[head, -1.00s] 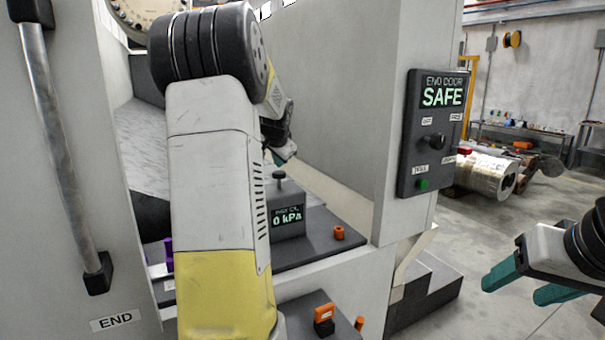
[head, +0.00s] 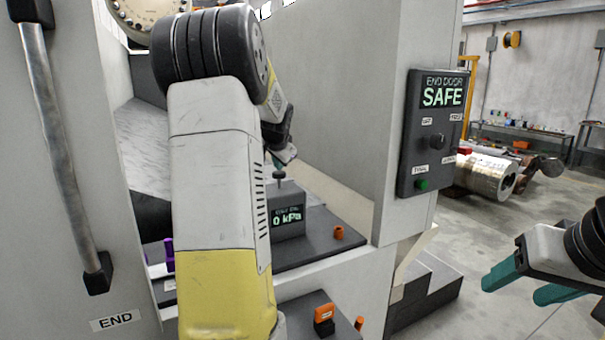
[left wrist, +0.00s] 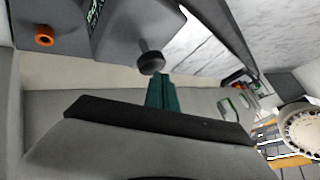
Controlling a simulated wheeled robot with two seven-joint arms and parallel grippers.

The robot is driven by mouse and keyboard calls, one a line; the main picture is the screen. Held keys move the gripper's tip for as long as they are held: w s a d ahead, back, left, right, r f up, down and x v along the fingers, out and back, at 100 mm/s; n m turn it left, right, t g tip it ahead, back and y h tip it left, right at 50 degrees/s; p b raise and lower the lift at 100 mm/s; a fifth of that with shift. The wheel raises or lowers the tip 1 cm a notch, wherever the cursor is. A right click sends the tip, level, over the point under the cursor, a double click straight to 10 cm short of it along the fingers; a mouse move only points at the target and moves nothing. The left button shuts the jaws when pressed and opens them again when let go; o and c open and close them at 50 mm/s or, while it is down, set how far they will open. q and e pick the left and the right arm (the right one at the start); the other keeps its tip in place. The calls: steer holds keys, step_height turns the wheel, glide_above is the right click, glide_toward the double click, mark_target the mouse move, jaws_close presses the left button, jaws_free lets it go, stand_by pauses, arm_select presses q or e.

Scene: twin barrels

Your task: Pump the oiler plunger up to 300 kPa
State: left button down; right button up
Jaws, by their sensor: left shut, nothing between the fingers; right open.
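The oiler (head: 289,214) is a grey box on a dark shelf inside the machine opening, and its display reads 0 kPa. Its plunger (head: 279,176) is a black knob on a short stem on top, standing up. In the left wrist view the plunger knob (left wrist: 151,62) is just beyond my fingertips. My left gripper (head: 277,164) is shut and empty, with its teal fingertips right above the knob; whether they touch it I cannot tell. The shut fingers also show in the left wrist view (left wrist: 162,90). My right gripper (head: 520,282) is open and empty at the right, away from the machine.
A panel (head: 436,132) reading END DOOR SAFE is on the machine's right wall. An orange cylinder (head: 338,232) stands right of the oiler, and a purple piece (head: 169,254) at the left. A door handle (head: 65,150) is at the far left.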

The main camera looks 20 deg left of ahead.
mark_target(279, 173)
arm_select(q)
steer(key=shift+f, duration=1.1)
stand_by(0.8)
steer(key=shift+r, duration=1.6)
steer(key=shift+r, duration=2.5)
